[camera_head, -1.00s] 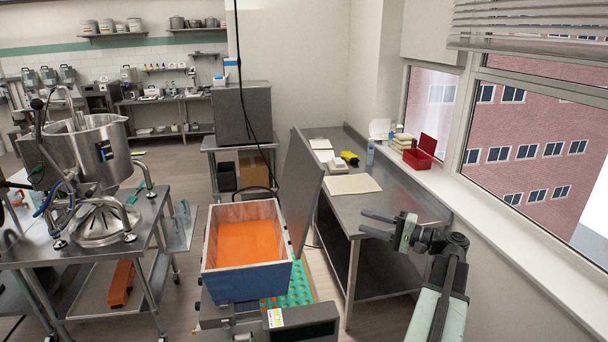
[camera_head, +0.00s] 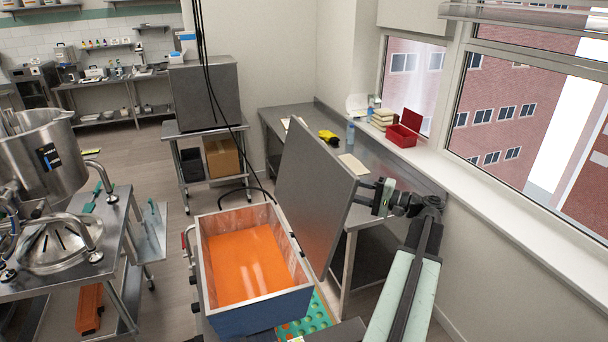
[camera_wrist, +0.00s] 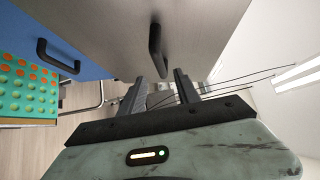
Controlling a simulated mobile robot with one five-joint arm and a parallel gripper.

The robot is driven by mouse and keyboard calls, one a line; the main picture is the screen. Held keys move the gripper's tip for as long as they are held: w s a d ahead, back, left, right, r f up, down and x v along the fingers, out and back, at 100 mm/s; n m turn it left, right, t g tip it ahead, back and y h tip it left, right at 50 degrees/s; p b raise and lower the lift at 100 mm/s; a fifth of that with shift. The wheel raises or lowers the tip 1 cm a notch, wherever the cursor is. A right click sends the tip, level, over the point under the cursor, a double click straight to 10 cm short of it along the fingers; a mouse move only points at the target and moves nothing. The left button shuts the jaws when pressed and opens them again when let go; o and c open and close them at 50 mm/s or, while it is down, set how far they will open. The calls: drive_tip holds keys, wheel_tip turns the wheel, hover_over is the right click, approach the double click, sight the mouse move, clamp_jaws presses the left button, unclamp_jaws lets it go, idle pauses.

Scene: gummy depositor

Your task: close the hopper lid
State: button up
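The hopper (camera_head: 205,262) is a blue-fronted box with pale inner walls, holding orange material. Its grey flat lid (camera_head: 312,195) stands open, tilted up along the hopper's right side. My gripper (camera_head: 364,192) is by the lid's right edge, on its outer side. In the wrist view the lid (camera_wrist: 110,28) fills the top, with a black bar handle (camera_wrist: 156,50) on it. The two fingers of my gripper (camera_wrist: 159,82) are apart with the handle just ahead of the gap. Whether they touch it I cannot tell. In the head view the lid hides the handle.
A steel table (camera_head: 405,180) stands behind the lid along the window wall. A green mould tray with orange cavities (camera_head: 306,318) lies below the hopper's right side and shows in the wrist view (camera_wrist: 28,90). A cart (camera_head: 120,215) with a steel kettle (camera_head: 42,165) stands at left.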

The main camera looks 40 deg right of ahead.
drive_tip(key=x, duration=0.8)
drive_tip(key=shift+w+a, duration=0.1)
drive_tip(key=shift+w, duration=0.2)
clamp_jaws()
drive_tip(key=shift+r, duration=0.1)
idle(0.9)
